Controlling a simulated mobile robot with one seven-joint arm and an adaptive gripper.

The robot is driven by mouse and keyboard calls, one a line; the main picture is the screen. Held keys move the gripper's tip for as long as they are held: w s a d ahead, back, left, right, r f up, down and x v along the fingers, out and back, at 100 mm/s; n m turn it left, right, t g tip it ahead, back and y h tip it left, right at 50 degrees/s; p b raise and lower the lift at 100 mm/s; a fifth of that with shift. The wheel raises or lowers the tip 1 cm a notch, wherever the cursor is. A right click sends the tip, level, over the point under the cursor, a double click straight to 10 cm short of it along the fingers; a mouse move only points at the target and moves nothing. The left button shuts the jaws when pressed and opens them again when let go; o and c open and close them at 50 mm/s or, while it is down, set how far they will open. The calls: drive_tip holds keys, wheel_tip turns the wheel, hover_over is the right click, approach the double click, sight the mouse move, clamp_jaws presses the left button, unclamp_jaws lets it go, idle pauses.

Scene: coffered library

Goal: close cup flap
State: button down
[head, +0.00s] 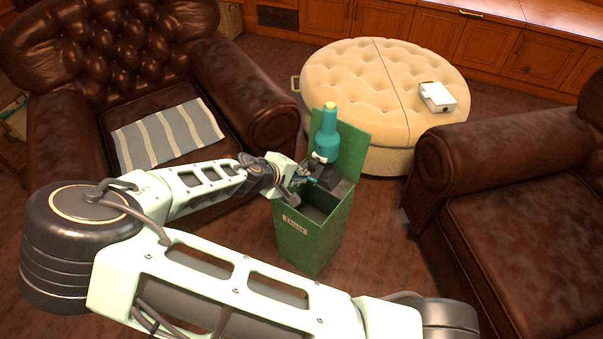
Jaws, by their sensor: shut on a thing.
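A green box (305,239) with a small pale label stands on the wood floor in the head view. Its green lid (354,149) stands open at the back. A teal bottle (327,137) with a yellow top stands upright in front of the lid. My gripper (313,181) is at the left side of the box's open top, just below the bottle. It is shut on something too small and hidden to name. Dark parts crowd the opening behind my gripper. I cannot make out a cup or a cup flap by name.
A round cream tufted ottoman (345,75) stands behind the box with a white box (436,97) on it. Brown leather armchairs stand at left (262,100) and right (520,205). A striped cloth (168,134) lies on the left seat. Bare floor surrounds the green box.

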wheel_tip(320, 180, down, 4)
drive_tip(key=t+h+b, duration=0.2)
drive_tip(key=t+b, duration=0.1)
drive_tip(key=b, duration=0.2)
drive_tip(key=shift+f+t+h, duration=0.1)
drive_tip(key=shift+t+h, duration=0.3)
drive_tip(key=c, duration=2.3)
unclamp_jaws()
drive_tip(key=shift+c, duration=0.2)
drive_tip(key=shift+r, duration=0.2)
wheel_tip(320, 180, up, 10)
